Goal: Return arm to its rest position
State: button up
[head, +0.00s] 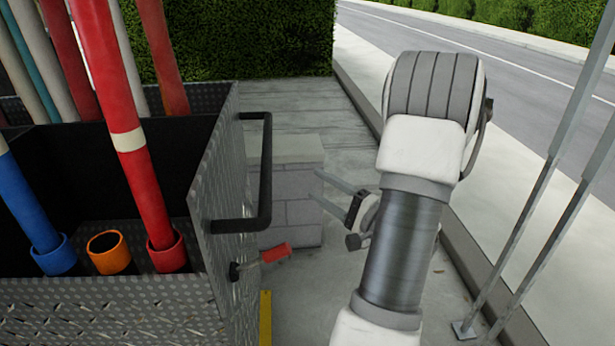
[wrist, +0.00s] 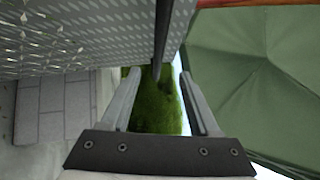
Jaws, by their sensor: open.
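My arm (head: 405,240) reaches up on the right side of the head view, bent at a large white-and-grey joint. My gripper (head: 316,185) shows beside it, pointing left toward the truck's side, with its two fingers apart and nothing between them. In the wrist view the gripper (wrist: 160,74) is also open. A dark handle bar (wrist: 162,35) and green hedge (wrist: 157,112) show through the gap. In the head view the fingertips are just right of the black handle (head: 266,170); I cannot tell the exact distance.
The truck's diamond-plate bin (head: 110,310) on the left holds several coloured poles. A red-handled lever (head: 270,254) sticks out from its side. A grey block wall (head: 292,205) stands behind. Thin metal posts (head: 540,200) rise at right. A green canopy (wrist: 265,75) is right in the wrist view.

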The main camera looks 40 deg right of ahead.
jog(key=shift+s, duration=0.25)
dwell(0.4)
